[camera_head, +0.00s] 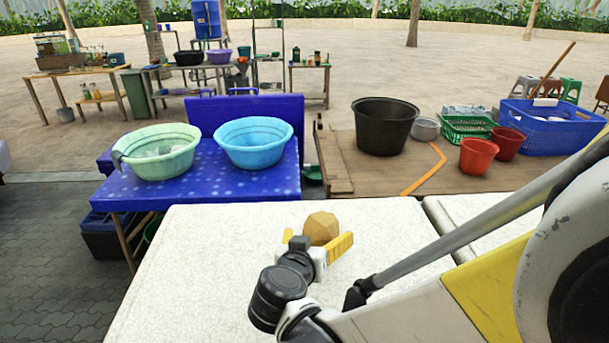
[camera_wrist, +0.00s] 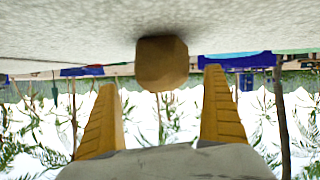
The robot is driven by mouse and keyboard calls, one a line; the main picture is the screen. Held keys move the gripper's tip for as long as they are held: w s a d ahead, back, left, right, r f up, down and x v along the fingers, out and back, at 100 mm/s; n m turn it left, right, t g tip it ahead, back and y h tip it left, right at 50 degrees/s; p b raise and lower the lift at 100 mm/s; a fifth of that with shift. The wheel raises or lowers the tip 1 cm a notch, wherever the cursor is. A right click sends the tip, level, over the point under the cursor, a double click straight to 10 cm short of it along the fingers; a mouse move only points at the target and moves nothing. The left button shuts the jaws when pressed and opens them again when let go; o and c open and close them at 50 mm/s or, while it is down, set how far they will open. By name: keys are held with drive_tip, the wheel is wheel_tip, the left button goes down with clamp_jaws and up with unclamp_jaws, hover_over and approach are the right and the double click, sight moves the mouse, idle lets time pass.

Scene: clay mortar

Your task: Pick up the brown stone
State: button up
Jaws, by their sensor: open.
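The brown stone (camera_head: 321,228) is a faceted, yellowish-brown lump on the white tabletop (camera_head: 215,235). It also shows in the wrist view (camera_wrist: 162,63), upside down, at the top middle between the lines of the two fingers. My gripper (camera_head: 318,246) has yellow fingers spread apart, low over the table, with the stone just beyond and between them. In the wrist view my gripper (camera_wrist: 163,90) is open and empty. The fingertips seem near the stone, but I cannot tell whether either touches it. The stone's lower near side is partly hidden by my gripper in the head view.
A blue table (camera_head: 220,185) with a green basin (camera_head: 158,152) and a light-blue basin (camera_head: 253,143) stands behind left. A brown table (camera_head: 350,180) behind right holds a black tub (camera_head: 385,126), red buckets and a blue crate (camera_head: 550,125). The white tabletop around the stone is clear.

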drive_tip(key=b+x, duration=0.1)
drive_tip(key=x, duration=0.1)
drive_tip(key=f+b+x, duration=0.1)
drive_tip(key=x, duration=0.2)
drive_tip(key=shift+s+a, duration=0.15)
drive_tip(key=shift+a, duration=0.1)
drive_tip(key=shift+w+d+b, duration=0.15)
drive_tip(key=shift+w+b, duration=0.15)
drive_tip(key=shift+w, duration=0.05)
drive_tip(key=shift+r, duration=0.1)
drive_tip(key=c, duration=1.5)
